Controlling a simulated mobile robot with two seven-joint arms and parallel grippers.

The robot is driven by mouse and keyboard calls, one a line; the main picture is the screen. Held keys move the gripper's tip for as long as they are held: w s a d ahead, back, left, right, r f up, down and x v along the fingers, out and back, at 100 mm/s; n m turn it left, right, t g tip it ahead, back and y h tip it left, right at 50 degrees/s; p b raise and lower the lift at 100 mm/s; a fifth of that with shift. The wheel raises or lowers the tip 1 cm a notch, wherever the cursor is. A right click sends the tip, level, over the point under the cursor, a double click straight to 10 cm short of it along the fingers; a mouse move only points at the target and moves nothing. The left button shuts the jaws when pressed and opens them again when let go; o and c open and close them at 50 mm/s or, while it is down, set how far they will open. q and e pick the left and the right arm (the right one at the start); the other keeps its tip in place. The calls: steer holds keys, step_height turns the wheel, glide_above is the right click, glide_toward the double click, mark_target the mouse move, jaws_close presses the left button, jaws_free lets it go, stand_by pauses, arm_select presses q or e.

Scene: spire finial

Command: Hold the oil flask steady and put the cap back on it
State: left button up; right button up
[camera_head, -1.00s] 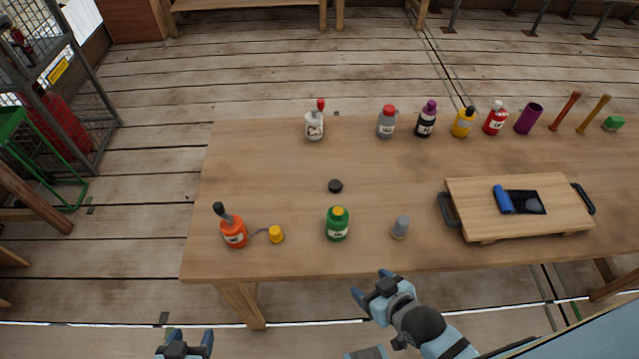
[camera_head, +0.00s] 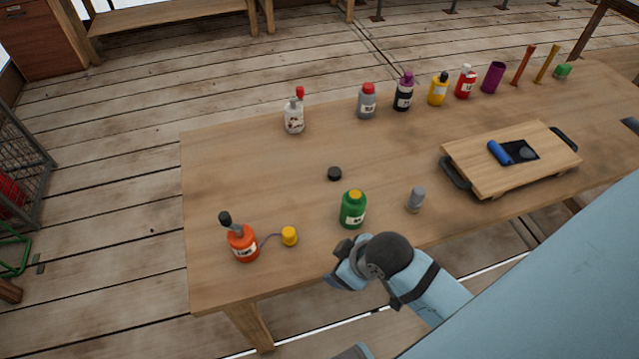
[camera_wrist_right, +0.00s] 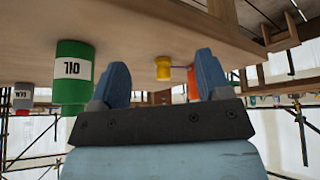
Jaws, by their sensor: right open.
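The green oil flask (camera_head: 353,211) stands upright near the table's front edge, with a yellow top. In the right wrist view, which is upside down, its OIL label shows on the green flask (camera_wrist_right: 75,75). A small black cap (camera_head: 334,174) lies behind it. A yellow cap-like piece (camera_head: 289,236) stands to the left, beside a cord from an orange flask (camera_head: 242,243). My right gripper (camera_head: 338,265) is open and empty at the table's front edge, just in front of the green flask; its fingers (camera_wrist_right: 160,60) are apart in the wrist view. My left gripper is not in view.
A small grey piece (camera_head: 415,200) stands right of the green flask. A wooden board (camera_head: 480,172) with handles holds a blue item. Several bottles line the back, including a white one (camera_head: 294,118) and a grey one (camera_head: 367,102). The table's left middle is clear.

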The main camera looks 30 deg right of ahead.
steer(key=w+n, duration=0.2)
steer(key=w+n+g+b, duration=0.1)
steer(key=w+n, duration=0.1)
steer(key=n, duration=0.1)
steer(key=w+a+n+g, duration=0.1)
steer(key=w+n, duration=0.1)
steer(key=shift+w+f+n, duration=0.15)
steer(key=shift+w+n, duration=0.25)
steer(key=w+n, duration=0.1)
steer(key=w, duration=0.1)
steer(key=w+d+n+g, duration=0.1)
steer(key=w+n, duration=0.2)
steer(key=w, duration=0.1)
steer(key=shift+d+r+n, duration=0.3)
steer(key=shift+n, duration=0.1)
steer(key=w+d+r+n+g+h, duration=0.1)
steer(key=w+d+r+n, duration=0.25)
steer(key=w+d, duration=0.4)
step_height(320, 180, up, 5)
steer(key=n+g+h, duration=0.1)
steer(key=n, duration=0.2)
glide_above(336, 172)
steer(key=shift+f, duration=0.15)
steer(key=shift+f, duration=0.15)
step_height(336, 172, down, 8)
steer(key=shift+w+f+b, duration=0.1)
steer(key=shift+f+b, duration=0.1)
steer(key=shift+b, duration=0.2)
